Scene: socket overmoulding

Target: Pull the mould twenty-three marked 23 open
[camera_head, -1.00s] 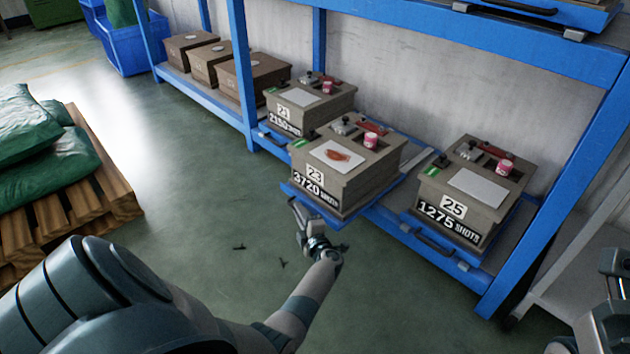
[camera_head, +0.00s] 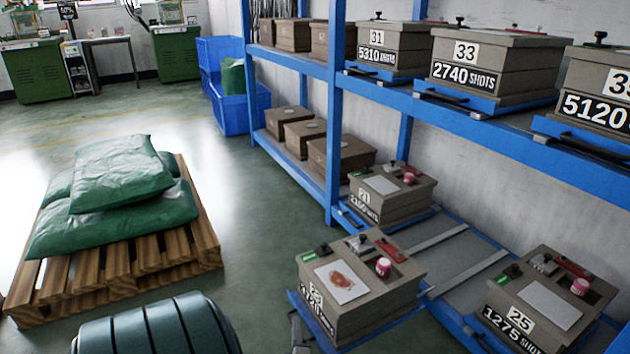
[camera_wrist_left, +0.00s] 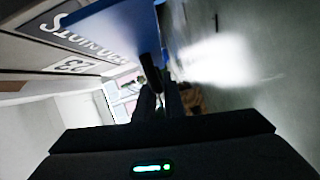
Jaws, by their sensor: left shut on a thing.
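Mould 23 (camera_head: 362,312) is a grey-brown box on a blue pull-out tray (camera_head: 318,333), with a white sheet bearing a reddish-brown mark on top. The tray stands well out in front of the lower shelf, leaving bare rails behind it. My left gripper (camera_head: 298,335) is at the tray's front left, mostly cut off by the bottom edge. The left wrist view shows its fingers (camera_wrist_left: 166,98) shut on the dark handle (camera_wrist_left: 150,72) of the blue tray, with the mould's 23 label beside. My right gripper is not in view.
Mould 21 (camera_head: 392,198) and mould 25 (camera_head: 540,310) sit on the lower shelf either side of the bare rails (camera_head: 460,262). Moulds 31 and 33 (camera_head: 495,72) stand above. A pallet (camera_head: 190,248) with green sacks (camera_head: 120,175) is at left.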

